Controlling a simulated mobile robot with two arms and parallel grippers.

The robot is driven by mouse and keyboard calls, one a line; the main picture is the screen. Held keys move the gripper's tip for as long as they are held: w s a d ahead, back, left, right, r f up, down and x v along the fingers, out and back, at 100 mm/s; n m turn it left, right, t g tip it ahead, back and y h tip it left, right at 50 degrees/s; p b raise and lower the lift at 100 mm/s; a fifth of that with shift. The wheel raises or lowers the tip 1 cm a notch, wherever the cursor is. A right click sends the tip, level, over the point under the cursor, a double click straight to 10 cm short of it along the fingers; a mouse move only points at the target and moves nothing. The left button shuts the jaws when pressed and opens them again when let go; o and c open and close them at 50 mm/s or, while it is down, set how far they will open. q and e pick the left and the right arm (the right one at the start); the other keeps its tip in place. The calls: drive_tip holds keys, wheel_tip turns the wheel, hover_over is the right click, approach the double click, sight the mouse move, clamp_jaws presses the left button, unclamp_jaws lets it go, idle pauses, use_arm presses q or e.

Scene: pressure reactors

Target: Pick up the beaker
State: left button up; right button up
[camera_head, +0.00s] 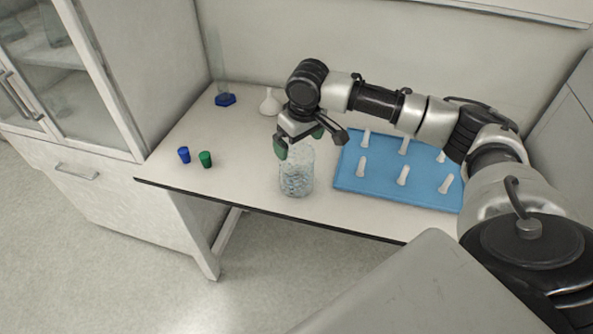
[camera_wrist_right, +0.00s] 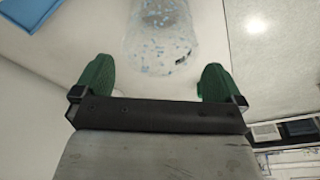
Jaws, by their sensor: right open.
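A clear glass beaker (camera_head: 297,174) with a speckled pattern stands upright on the white table, close to its front edge. My right gripper (camera_head: 299,145) is open above the beaker's rim, with green finger pads. In the right wrist view the beaker (camera_wrist_right: 160,38) shows at the top, ahead of and between the two spread green fingertips (camera_wrist_right: 157,80). Nothing is between the fingers at their tips. I cannot tell whether a finger touches the glass. My left gripper is not in view.
A blue rack (camera_head: 347,180) with several white pegs lies right of the beaker. A blue cap (camera_head: 184,155) and a green cap (camera_head: 205,159) stand to the left. A glass cylinder on a blue base (camera_head: 225,99) and a white funnel-shaped piece (camera_head: 269,102) stand behind.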

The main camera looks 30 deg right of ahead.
sight(297, 153)
drive_tip(key=f, duration=0.3)
drive_tip(key=f+p, duration=0.1)
drive_tip(key=shift+w+f, duration=0.25)
drive_tip(key=shift+w, duration=0.05)
drive_tip(key=shift+w+f, duration=0.1)
drive_tip(key=shift+f, duration=0.25)
drive_tip(key=shift+c, duration=0.5)
drive_tip(key=c, duration=0.9)
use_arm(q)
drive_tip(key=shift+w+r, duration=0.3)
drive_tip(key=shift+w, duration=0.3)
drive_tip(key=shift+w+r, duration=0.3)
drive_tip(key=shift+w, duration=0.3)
